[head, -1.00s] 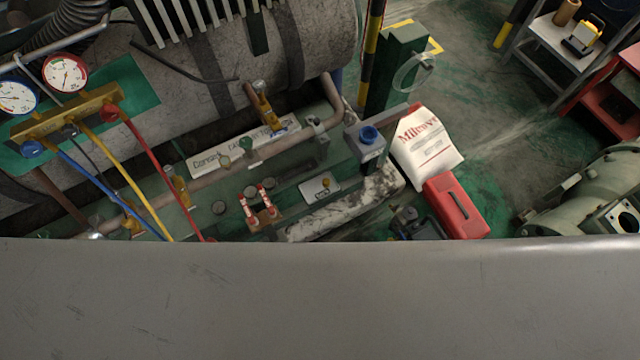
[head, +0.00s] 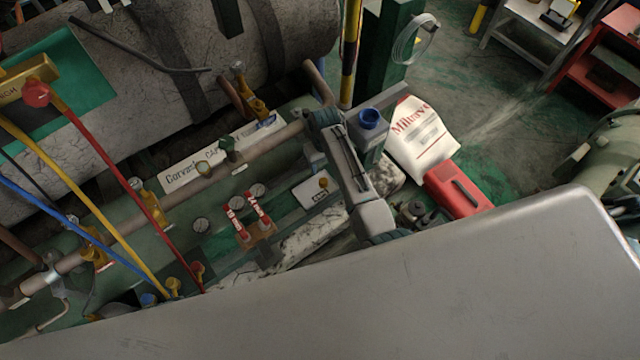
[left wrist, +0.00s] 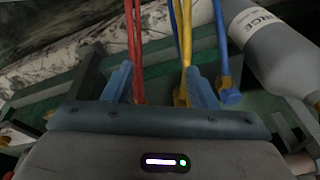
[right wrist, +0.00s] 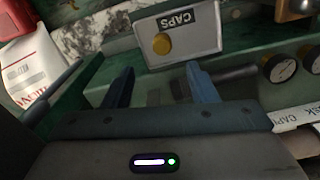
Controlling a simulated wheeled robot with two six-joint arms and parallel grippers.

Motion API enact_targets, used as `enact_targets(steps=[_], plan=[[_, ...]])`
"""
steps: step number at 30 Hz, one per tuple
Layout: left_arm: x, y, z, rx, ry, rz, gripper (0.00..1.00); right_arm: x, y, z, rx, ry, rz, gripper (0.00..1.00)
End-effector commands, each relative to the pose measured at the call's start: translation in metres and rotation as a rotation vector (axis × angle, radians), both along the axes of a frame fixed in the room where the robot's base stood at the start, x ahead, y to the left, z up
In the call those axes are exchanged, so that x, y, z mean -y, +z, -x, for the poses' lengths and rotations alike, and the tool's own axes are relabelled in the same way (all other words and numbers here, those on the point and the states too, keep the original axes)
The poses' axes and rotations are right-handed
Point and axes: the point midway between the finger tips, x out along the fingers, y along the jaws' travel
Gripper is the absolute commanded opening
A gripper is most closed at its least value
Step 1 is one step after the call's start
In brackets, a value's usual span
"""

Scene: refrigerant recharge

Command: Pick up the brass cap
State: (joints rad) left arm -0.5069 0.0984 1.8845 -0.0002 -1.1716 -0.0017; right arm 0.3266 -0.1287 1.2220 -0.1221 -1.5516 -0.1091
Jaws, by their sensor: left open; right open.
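The brass cap (head: 324,183) sits on a small light tray (head: 308,194) in the head view. In the right wrist view the brass cap (right wrist: 161,43) shows as a round gold knob on the tray (right wrist: 190,58), which is labelled CAPS. My right gripper (right wrist: 158,78) is open and empty, with the cap beyond its fingertips and apart from them. In the head view my right arm reaches in beside the tray, and its fingers are hard to make out. My left gripper (left wrist: 156,78) is open in its wrist view, near red and yellow hoses; I see no hold on them.
Gauges and valves line the pipe beside the tray. Red (head: 110,165), yellow and blue hoses cross the left side. A grey cylinder (left wrist: 275,45) lies near my left gripper.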

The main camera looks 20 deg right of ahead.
Motion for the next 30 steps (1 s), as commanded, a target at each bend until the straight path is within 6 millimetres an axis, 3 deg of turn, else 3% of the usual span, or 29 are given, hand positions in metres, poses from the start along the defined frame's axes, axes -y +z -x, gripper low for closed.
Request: enact_targets(steps=[3,11,18,28,30], plan=[[0.001,0.01,-0.003,0.009,-0.002,-0.001,0.52,0.0,-0.021,0.001,-0.003,0.0,0.0,0.52],[0.002,0.023,-0.005,0.018,-0.004,-0.002,0.52,-0.001,-0.043,0.001,-0.001,-0.001,-0.001,0.52],[0.004,0.046,-0.008,0.037,-0.007,-0.002,0.52,-0.004,-0.079,0.001,-0.001,-0.001,0.0,0.52],[0.005,0.055,-0.009,0.041,-0.009,-0.003,0.52,-0.004,-0.086,0.002,0.001,-0.001,0.0,0.52],[0.005,0.055,-0.009,0.041,-0.009,-0.003,0.52,-0.004,-0.086,0.002,0.001,-0.001,0.0,0.42]])
